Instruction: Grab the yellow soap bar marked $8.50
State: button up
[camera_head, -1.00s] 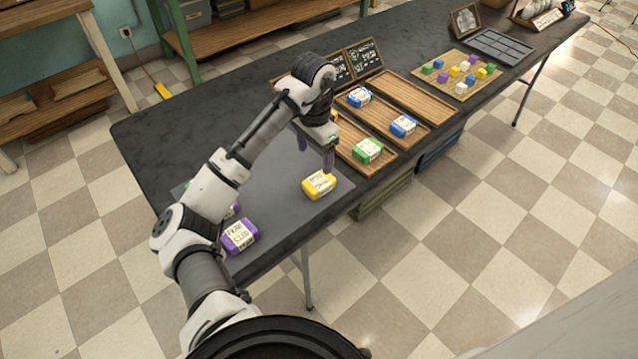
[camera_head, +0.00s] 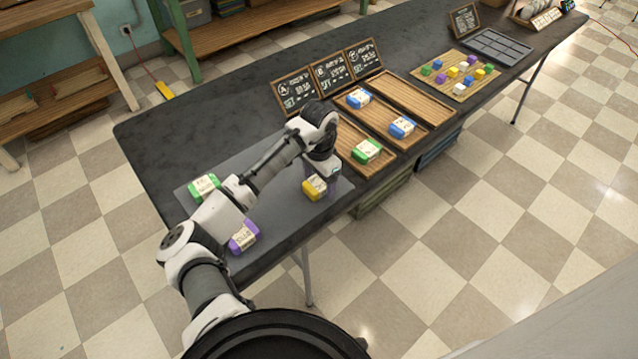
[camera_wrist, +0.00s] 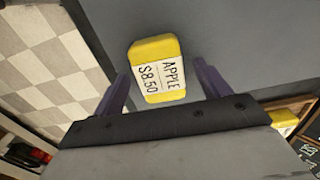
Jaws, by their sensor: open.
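The yellow soap bar (camera_head: 314,189) lies on the grey mat (camera_head: 270,217) near the table's front edge. In the wrist view the same bar (camera_wrist: 157,68) shows a white label reading "APPLE $8.50". My gripper (camera_wrist: 158,88) is open above it, with one purple finger on each side of the bar and the lower part of the bar between them. No grip on it shows. In the head view my gripper (camera_head: 320,182) is over the bar and partly hides it.
A purple soap (camera_head: 243,236) and a green soap (camera_head: 204,187) lie on the mat's left. Wooden trays (camera_head: 418,97) with blue and green soaps stand to the right, below chalkboard signs (camera_head: 331,74). In the wrist view another yellow bar (camera_wrist: 284,122) is partly visible at right.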

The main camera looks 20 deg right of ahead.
jog(key=c, duration=1.1)
jog(key=shift+r, duration=0.1)
